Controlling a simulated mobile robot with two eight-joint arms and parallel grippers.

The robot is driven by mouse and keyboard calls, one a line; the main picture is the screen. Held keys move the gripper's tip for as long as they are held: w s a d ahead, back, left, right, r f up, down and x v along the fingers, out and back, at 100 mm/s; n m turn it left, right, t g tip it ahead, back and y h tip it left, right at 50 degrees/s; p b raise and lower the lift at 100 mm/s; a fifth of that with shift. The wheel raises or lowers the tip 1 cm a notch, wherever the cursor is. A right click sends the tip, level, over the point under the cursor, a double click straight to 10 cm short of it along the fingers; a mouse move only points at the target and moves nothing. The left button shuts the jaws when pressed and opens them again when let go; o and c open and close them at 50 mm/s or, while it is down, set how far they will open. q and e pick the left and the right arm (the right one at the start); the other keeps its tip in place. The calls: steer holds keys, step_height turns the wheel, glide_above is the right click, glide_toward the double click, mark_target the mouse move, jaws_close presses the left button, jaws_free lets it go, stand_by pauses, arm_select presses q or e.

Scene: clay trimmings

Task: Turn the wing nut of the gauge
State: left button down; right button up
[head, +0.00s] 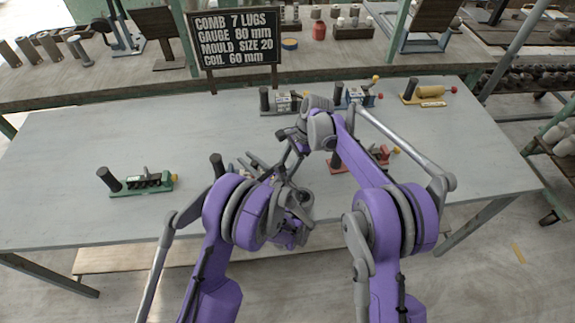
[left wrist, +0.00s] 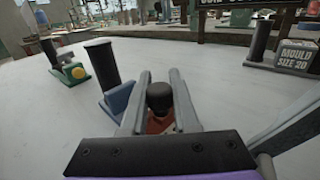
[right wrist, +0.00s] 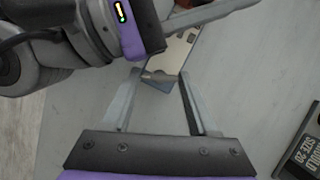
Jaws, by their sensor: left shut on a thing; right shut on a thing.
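A device with a blue base (left wrist: 115,101) and an upright black post (left wrist: 105,62) stands on the table; the post also shows in the head view (head: 216,164). My left gripper (left wrist: 158,80) is shut on a dark-topped, reddish-brown part (left wrist: 159,100) beside the blue base. I cannot tell whether this part is the wing nut. My right gripper (right wrist: 160,76) comes in from above and is shut on a blue block (right wrist: 160,85), with a pale metal plate (right wrist: 172,55) just beyond it. In the head view my arms hide most of this device.
A green device (head: 138,182) stands at left, a red one (head: 372,158) to the right. A grey one labelled mould size 20 (head: 287,103) and a yellow one (head: 428,96) are farther back. A black sign (head: 237,38) lists gauge 80 mm. The table's left part is mostly clear.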

steer(key=n+g, duration=0.1)
steer(key=n, duration=0.1)
steer(key=n+h, duration=0.1)
steer(key=n, duration=0.2)
steer(key=shift+w+a+g, duration=0.15)
steer(key=shift+g, duration=0.25)
steer(key=n+h, duration=0.1)
steer(key=n, duration=0.2)
steer(key=n+h, duration=0.1)
steer(key=n, duration=0.1)
steer(key=shift+a+n+g, duration=0.15)
steer(key=shift+n+g, duration=0.15)
steer(key=shift+n, duration=0.1)
steer(key=n+h, duration=0.2)
steer(key=n, duration=0.2)
steer(key=shift+a, duration=0.15)
steer(key=shift+s+n+t+h, duration=0.15)
steer(key=shift+n+h, duration=0.25)
steer(key=shift+n, duration=1)
steer(key=shift+s+n+t+h, duration=0.1)
steer(key=shift+n+t+h, duration=0.25)
steer(key=shift+n, duration=1.05)
